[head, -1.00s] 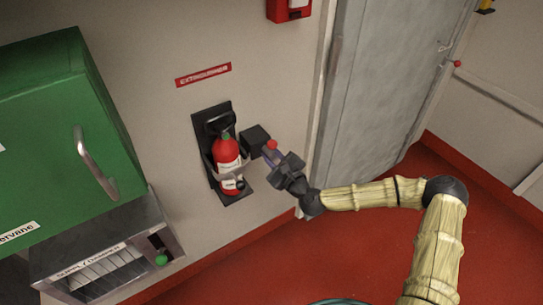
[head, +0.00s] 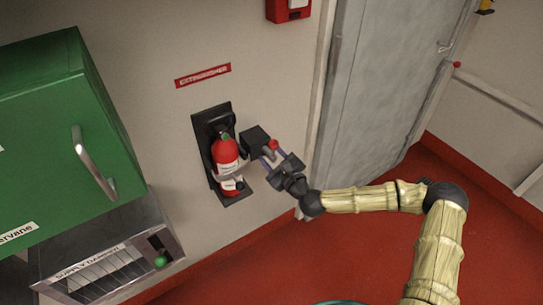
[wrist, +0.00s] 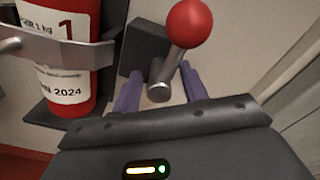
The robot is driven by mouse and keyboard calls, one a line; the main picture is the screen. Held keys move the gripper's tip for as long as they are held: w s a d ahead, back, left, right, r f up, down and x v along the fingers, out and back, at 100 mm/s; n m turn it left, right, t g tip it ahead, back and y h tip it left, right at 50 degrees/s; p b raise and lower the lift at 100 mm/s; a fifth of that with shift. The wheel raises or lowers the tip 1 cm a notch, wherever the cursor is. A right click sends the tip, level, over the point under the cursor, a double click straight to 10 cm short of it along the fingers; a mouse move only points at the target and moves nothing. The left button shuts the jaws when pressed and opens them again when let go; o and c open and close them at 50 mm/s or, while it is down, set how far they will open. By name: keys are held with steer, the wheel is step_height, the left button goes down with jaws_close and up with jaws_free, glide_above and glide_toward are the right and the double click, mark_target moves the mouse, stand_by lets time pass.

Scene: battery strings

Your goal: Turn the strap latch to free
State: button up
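The strap latch is a short metal lever (wrist: 163,80) with a red ball knob (wrist: 189,23), beside a dark block (head: 256,140). The knob also shows in the head view (head: 273,144). A metal strap (wrist: 75,52) crosses the front of the red fire extinguisher (head: 226,152), which sits upright in a black wall bracket (head: 201,124). My gripper (wrist: 159,82) is open. Its two purple fingers stand on either side of the lever, with a visible gap on each side. The knob sticks up above the fingers. Whether a finger touches the lever is unclear.
A green cabinet (head: 50,120) with a metal handle stands at left, above a supply damper unit (head: 105,262). A grey door (head: 385,90) is at right. A red box (head: 289,8) is on the wall above. The red floor (head: 270,265) looks clear.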

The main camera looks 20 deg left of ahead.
steer(key=shift+d, duration=0.1)
steer(key=v, duration=1.7)
steer(key=shift+s, duration=0.2)
